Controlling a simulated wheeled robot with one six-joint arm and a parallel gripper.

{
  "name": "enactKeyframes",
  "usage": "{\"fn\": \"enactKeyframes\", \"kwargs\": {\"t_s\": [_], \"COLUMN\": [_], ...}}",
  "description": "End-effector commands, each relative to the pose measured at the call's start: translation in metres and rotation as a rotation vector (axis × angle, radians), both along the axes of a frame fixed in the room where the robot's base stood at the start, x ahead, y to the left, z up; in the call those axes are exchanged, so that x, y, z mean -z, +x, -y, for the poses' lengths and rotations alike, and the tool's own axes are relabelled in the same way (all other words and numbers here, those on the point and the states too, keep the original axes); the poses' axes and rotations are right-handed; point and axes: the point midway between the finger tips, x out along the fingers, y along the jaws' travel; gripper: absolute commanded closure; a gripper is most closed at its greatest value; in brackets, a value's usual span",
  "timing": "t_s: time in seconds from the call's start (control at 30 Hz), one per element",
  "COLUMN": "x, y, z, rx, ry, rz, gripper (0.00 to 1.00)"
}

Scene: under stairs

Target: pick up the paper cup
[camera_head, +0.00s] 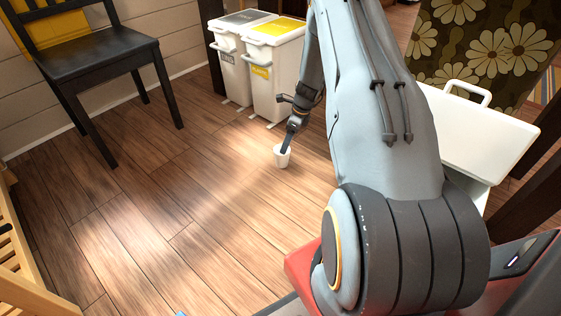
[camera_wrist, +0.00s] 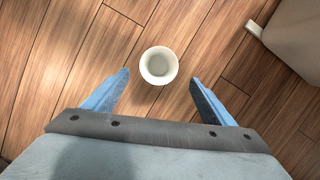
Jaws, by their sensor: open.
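The paper cup (camera_head: 282,156) is small and white and stands upright on the wooden floor, in front of two bins. In the wrist view the cup (camera_wrist: 158,66) shows its open, empty-looking mouth from above. My gripper (camera_wrist: 160,85) is open, with one blue finger to the left of the cup and one to the right, and clear gaps on both sides. The cup sits a little beyond the line of the fingertips in that view. In the head view my gripper (camera_head: 288,142) is just above the cup's rim; whether it touches cannot be told.
A white bin with a yellow lid (camera_head: 270,70) and one with a grey lid (camera_head: 232,50) stand close behind the cup. A black chair (camera_head: 100,60) is at the upper left. A white box-like surface (camera_head: 480,135) is at the right. The floor left of the cup is clear.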

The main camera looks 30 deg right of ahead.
Motion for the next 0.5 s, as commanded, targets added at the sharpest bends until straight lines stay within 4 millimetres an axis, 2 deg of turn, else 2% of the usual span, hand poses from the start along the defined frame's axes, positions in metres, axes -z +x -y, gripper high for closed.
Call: {"fn": "enactKeyframes", "kwargs": {"t_s": [0.1,0.37,0.5], "x": [0.015,0.028,0.041], "y": [0.003,0.007,0.011], "z": [-0.003,-0.008,-0.013], "rx": [0.001,-0.001,-0.002], "ry": [0.001,0.001,0.000], "rz": [-0.001,0.000,-0.002], "gripper": [0.22,0.22,0.22]}}
